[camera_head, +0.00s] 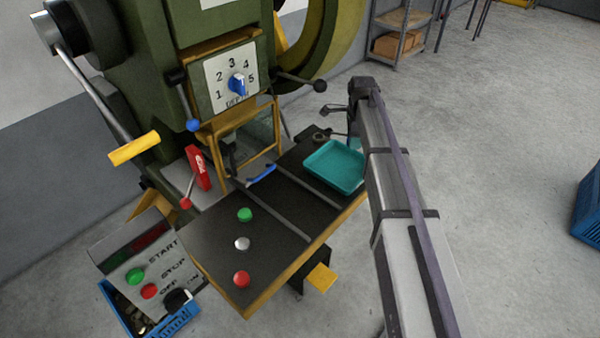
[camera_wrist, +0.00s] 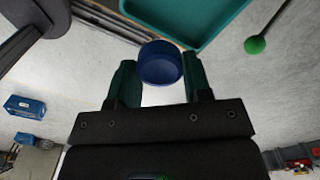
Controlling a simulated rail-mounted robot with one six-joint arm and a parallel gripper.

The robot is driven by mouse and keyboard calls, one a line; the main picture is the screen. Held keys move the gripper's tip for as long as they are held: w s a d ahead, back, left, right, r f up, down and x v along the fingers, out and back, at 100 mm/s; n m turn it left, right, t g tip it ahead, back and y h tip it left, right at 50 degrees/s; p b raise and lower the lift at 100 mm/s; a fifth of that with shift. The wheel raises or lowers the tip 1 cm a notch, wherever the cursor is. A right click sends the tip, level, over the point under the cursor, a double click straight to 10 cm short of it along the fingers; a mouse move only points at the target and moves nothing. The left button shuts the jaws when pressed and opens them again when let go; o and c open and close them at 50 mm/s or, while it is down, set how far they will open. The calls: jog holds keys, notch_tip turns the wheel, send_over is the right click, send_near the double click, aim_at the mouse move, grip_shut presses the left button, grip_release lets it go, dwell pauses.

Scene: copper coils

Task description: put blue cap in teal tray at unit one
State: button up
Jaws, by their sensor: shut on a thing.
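The blue cap (camera_wrist: 160,60) is held between the green fingers of my gripper (camera_wrist: 160,76) in the wrist view. The teal tray (camera_wrist: 232,25) shows at the top of that view, close to the cap; the part of it in view is empty. In the head view the teal tray (camera_head: 335,168) lies on the right end of the dark machine table (camera_head: 290,215), beside my arm. My arm hides my gripper there, and I cannot clearly make out the blue cap. Whether the cap is over the tray I cannot tell.
A green cap (camera_head: 245,214), a white cap (camera_head: 242,243) and a red cap (camera_head: 241,279) stand on the table's left part. The green machine with a numbered dial (camera_head: 238,84) rises behind. A lever with a green knob (camera_wrist: 255,45) is right of the cap in the wrist view.

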aim_at(340, 168)
jog(key=w+f+m+b, duration=0.1)
jog(key=w+f+b, duration=0.1)
jog(key=f+b, duration=0.3)
jog(key=w+a+f+m+b, duration=0.1)
jog(key=w+f+b, duration=0.1)
jog(key=f+b, duration=0.4)
jog(key=w+a+f+b, duration=0.1)
jog(key=w+f+b, duration=0.1)
jog(key=f+b, duration=0.4)
jog(key=shift+w+f+m, duration=0.3)
jog(key=shift+m, duration=0.1)
jog(key=shift+r, duration=0.3)
jog(key=shift+f, duration=0.15)
jog(key=o, duration=0.4)
jog(key=shift+f, duration=0.1)
jog(key=o, duration=0.5)
